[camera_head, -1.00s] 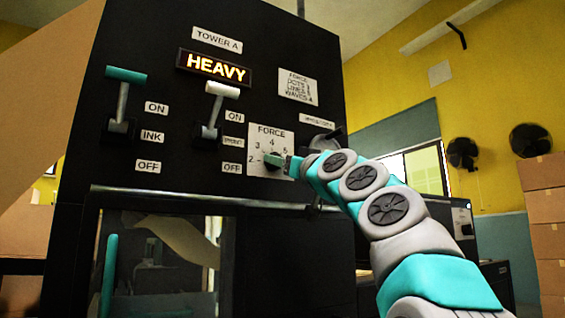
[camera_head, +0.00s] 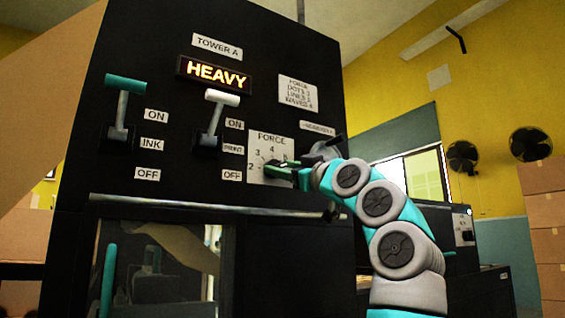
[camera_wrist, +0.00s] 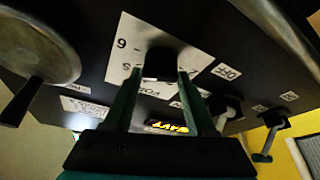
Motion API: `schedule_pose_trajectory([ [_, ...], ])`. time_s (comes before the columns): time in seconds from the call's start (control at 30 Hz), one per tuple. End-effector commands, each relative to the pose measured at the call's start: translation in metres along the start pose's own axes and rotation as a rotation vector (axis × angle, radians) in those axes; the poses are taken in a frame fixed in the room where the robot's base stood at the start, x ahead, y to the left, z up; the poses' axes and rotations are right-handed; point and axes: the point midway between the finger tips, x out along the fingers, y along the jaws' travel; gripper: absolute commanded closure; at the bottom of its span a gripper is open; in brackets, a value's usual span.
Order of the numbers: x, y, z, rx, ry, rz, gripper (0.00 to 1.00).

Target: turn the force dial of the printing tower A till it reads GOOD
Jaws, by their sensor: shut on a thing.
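Printing tower A (camera_head: 260,70) is a black panel with a lit display (camera_head: 214,72) that reads HEAVY. The force dial (camera_head: 271,164) sits on a white plate marked FORCE (camera_head: 257,149), with numbers around it. My gripper (camera_head: 283,170) reaches it from the right and covers its right side. In the wrist view, my gripper's two green fingers (camera_wrist: 158,80) are shut on the dark dial knob (camera_wrist: 160,62), one on each side. I cannot tell exactly which number the dial points to.
An ink lever with a green handle (camera_head: 126,85) and a print lever with a white handle (camera_head: 222,98) stand left of the dial. A white note (camera_head: 298,92) lists force settings. A round metal part (camera_wrist: 40,45) is close beside my gripper in the wrist view.

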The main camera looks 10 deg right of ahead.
Motion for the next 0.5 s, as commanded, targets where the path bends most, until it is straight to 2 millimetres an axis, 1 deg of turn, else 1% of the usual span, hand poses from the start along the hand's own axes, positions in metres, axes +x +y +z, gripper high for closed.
schedule_pose_trajectory([
  [0.03,0.0016,0.004,-0.0021,-0.019,0.0,-0.003,0.99],
  [0.5,0.0008,0.0052,-0.0011,-0.224,-0.007,-0.088,1.0],
])
